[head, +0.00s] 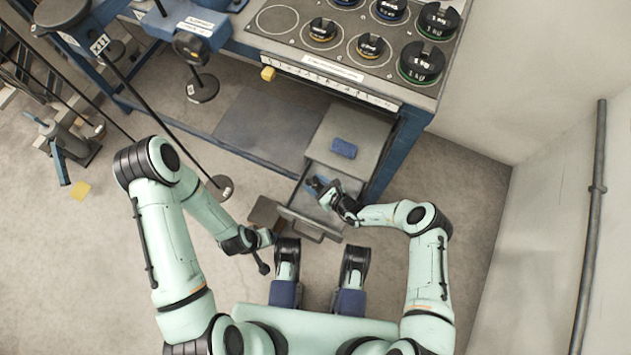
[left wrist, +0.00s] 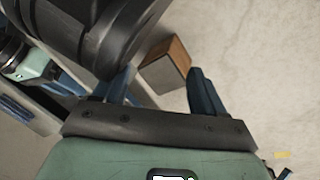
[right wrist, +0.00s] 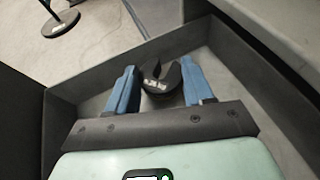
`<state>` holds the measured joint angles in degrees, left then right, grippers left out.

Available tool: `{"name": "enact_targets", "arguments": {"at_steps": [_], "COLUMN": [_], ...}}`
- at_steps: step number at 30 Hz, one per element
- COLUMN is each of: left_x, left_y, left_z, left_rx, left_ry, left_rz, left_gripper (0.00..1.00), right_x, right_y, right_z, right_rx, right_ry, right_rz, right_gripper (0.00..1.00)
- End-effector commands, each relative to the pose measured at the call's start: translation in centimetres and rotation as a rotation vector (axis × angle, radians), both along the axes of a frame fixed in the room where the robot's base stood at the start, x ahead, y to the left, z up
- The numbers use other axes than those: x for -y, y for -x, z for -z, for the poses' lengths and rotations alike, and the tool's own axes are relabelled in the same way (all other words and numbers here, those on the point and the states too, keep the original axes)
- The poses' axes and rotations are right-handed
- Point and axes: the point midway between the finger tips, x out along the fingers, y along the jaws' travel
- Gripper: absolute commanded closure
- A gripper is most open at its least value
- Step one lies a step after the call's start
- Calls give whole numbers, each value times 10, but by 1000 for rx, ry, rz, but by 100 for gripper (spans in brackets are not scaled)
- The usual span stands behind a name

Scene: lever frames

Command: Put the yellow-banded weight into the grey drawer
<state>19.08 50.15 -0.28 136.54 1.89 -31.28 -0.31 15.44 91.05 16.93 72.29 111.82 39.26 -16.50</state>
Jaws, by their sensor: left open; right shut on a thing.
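My right gripper (head: 322,188) is inside the open grey drawer (head: 312,222). In the right wrist view the gripper (right wrist: 162,88) is shut on a black slotted weight (right wrist: 158,86), between the drawer walls (right wrist: 95,72). No yellow band can be made out on this weight, and I cannot tell whether it touches the drawer floor. My left gripper (left wrist: 160,90) is open and empty, low down left of the drawer. A brown wooden block (left wrist: 166,66) shows beyond its fingers.
The bench top (head: 275,20) carries several black weights, some with yellow bands (head: 370,46). The wooden block (head: 265,212) is left of the drawer. A pipe (head: 594,200) runs along the right wall.

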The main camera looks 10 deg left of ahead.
Motion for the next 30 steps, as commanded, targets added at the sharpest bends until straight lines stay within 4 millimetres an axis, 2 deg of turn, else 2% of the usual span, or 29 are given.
{"name": "enact_targets", "arguments": {"at_steps": [23, 24, 26, 30], "left_x": [-2, -2, -2, -1], "left_y": [16, 16, 16, 17], "left_z": [13, 13, 13, 13], "left_rx": [-53, -54, -55, -57], "left_ry": [3, 3, 4, 5], "left_rz": [-3, -3, -2, -1], "left_gripper": [29, 29, 29, 29], "right_x": [0, 0, 0, 0], "right_y": [0, 0, 0, 0], "right_z": [11, 12, 12, 12], "right_rx": [1, -1, -1, -1], "right_ry": [-2, -1, -1, -1], "right_rz": [1, 1, 0, 0], "right_gripper": [78, 42, 23, 23]}}
